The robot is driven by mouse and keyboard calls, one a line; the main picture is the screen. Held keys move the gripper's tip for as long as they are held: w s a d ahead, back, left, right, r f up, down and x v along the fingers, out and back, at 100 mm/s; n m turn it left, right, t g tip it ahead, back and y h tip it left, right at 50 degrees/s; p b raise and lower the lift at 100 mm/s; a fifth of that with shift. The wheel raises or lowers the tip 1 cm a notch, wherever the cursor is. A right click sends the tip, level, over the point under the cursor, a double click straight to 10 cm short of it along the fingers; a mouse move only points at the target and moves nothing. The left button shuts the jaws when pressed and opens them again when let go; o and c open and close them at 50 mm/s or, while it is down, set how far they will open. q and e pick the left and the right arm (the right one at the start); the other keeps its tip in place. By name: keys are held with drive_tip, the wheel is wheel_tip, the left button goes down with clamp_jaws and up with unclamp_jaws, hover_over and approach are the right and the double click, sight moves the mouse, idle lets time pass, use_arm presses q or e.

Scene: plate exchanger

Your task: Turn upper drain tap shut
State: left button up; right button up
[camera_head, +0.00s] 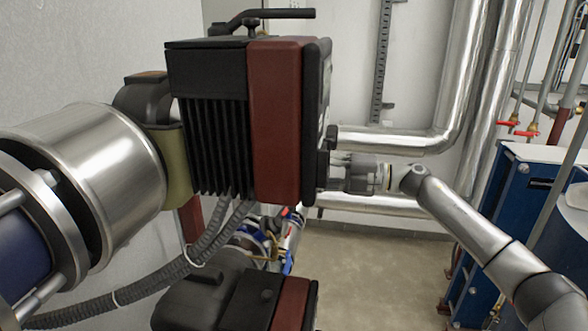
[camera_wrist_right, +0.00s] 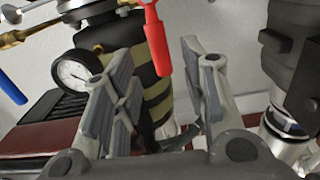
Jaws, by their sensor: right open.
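A red tap lever (camera_wrist_right: 158,38) hangs down in the upper middle of the right wrist view, on a metal ring at its top. My right gripper (camera_wrist_right: 157,75) is open, and the lever shows between its two fingers; I cannot tell whether it touches either finger. In the head view my right gripper (camera_head: 345,175) reaches in from the right, beside the big black-and-red pump unit (camera_head: 273,120). The pump unit hides its fingertips and the lever there. My left gripper is not in view.
A pressure gauge (camera_wrist_right: 78,70) and a blue lever (camera_wrist_right: 12,88) are left of the fingers in the wrist view. A second pump unit (camera_head: 250,300) sits low in the head view. Silver pipes (camera_head: 395,140) line the back wall. Floor (camera_head: 385,265) in the middle is clear.

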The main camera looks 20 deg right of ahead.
drive_tip(key=v, duration=0.7)
drive_tip(key=shift+s, duration=0.15)
drive_tip(key=shift+d, duration=0.15)
